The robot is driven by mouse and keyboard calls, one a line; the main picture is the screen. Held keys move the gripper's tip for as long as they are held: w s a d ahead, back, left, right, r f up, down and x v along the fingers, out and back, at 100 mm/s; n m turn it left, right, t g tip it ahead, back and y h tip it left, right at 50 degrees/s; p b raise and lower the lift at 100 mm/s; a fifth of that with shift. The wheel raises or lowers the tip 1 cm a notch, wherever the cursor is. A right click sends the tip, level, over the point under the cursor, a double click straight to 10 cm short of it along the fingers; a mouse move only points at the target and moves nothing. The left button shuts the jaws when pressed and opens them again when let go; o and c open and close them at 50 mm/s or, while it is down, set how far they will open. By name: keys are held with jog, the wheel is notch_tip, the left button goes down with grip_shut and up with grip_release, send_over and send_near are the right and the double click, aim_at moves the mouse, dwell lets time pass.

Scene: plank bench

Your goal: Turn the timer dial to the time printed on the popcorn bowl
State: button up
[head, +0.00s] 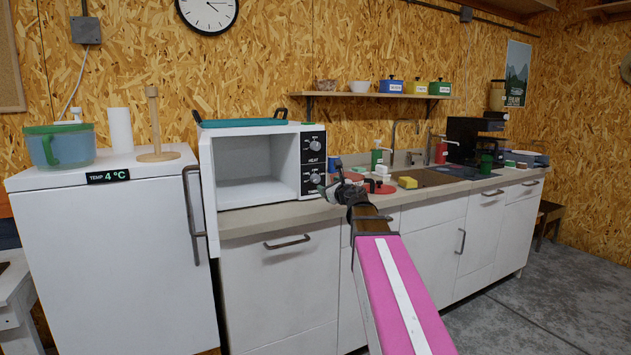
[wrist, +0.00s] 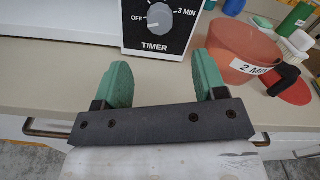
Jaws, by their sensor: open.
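The timer dial (wrist: 159,17) is a grey knob on the microwave's black panel, above the word TIMER; OFF is at its left and 3 MIN at its upper right. A pale mark on the knob lies toward the OFF side. My gripper (wrist: 160,72) has green fingers, open and empty, in front of the panel and apart from the dial.
The microwave (head: 210,150) has an open, empty cavity, with its door swung out at the left. A red disc (wrist: 293,88) and a white brush (wrist: 297,42) lie beside the bowl. The counter (wrist: 50,70) left of my gripper is clear. A fridge (head: 115,260) stands at the left.

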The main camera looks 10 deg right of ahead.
aim_at(317, 179)
jog(key=x, duration=1)
jog(key=shift+f, duration=0.1)
jog(key=c, duration=0.9)
